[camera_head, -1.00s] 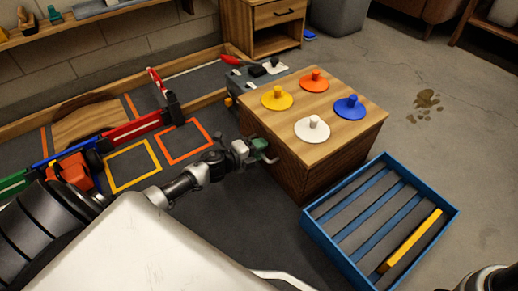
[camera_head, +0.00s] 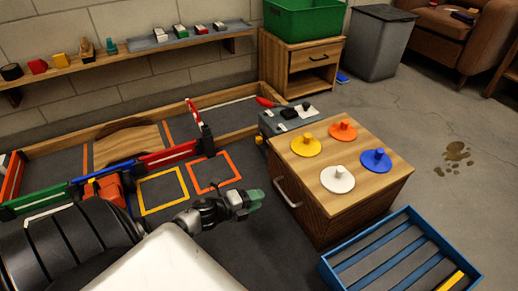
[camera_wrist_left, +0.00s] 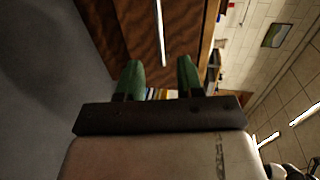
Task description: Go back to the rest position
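My left gripper (camera_head: 254,199) is left of the wooden cabinet (camera_head: 322,215), apart from its metal handle (camera_head: 288,192). In the left wrist view its two green fingers (camera_wrist_left: 160,78) stand apart with nothing between them. The handle shows beyond them as a bright bar (camera_wrist_left: 160,32) on the brown cabinet face. The cabinet top carries yellow (camera_head: 306,146), orange (camera_head: 343,130), blue (camera_head: 375,160) and white (camera_head: 338,179) knobbed discs. My right gripper is not in view.
A blue slatted tray (camera_head: 375,239) with a yellow bar (camera_head: 450,281) lies at the lower right. A grey box (camera_head: 290,118) stands behind the cabinet. Red, green and blue barriers and yellow and orange floor outlines (camera_head: 163,191) are at left. Floor on the right is open.

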